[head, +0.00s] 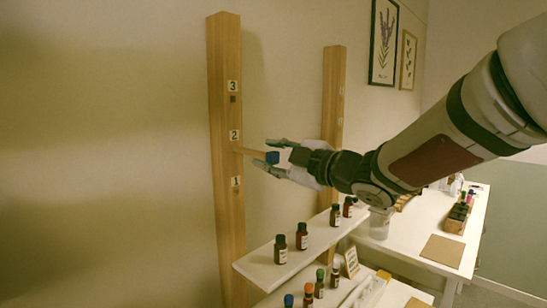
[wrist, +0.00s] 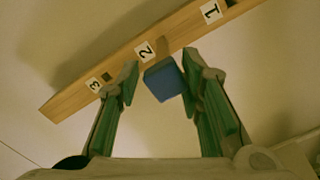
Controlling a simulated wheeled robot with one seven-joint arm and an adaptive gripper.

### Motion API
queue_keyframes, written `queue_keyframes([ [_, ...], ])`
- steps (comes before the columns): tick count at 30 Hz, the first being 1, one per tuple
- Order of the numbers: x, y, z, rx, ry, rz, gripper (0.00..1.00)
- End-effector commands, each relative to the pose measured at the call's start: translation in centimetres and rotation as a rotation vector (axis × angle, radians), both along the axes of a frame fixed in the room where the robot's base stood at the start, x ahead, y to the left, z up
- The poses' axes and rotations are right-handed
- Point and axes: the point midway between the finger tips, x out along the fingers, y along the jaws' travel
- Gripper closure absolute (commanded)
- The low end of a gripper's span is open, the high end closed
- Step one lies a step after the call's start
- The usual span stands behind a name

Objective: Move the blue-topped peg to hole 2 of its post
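The near wooden post (head: 226,220) carries number labels 3, 2 and 1 from top to bottom. The peg (head: 253,153) sticks out of the post just under label 2, at hole 2, with its blue top (head: 272,157) outward. In the wrist view the blue top (wrist: 164,82) is between my fingers, and the peg meets the post beside label 2 (wrist: 145,50). My gripper (head: 274,155) is open, its fingers above and below the blue top. In the wrist view a gap shows on the left finger's side; contact on the right is unclear. Holes 3 (wrist: 105,76) and 1 (wrist: 230,3) look empty.
A second wooden post (head: 333,110) stands behind, partly hidden by my gripper. A white shelf (head: 258,268) with several dark bottles is below my arm. More bottles with coloured caps stand lower down. A white table (head: 415,225) is at the right.

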Motion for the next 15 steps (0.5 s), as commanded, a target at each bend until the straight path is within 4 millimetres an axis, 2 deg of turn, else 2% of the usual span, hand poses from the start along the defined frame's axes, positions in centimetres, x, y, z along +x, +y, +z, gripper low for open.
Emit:
queue_keyframes([
  [11, -0.1, -0.12, 0.01, 0.0, 0.0, -0.001, 0.5],
  [15, -0.92, -0.94, 0.08, -0.002, -0.003, -0.003, 0.5],
])
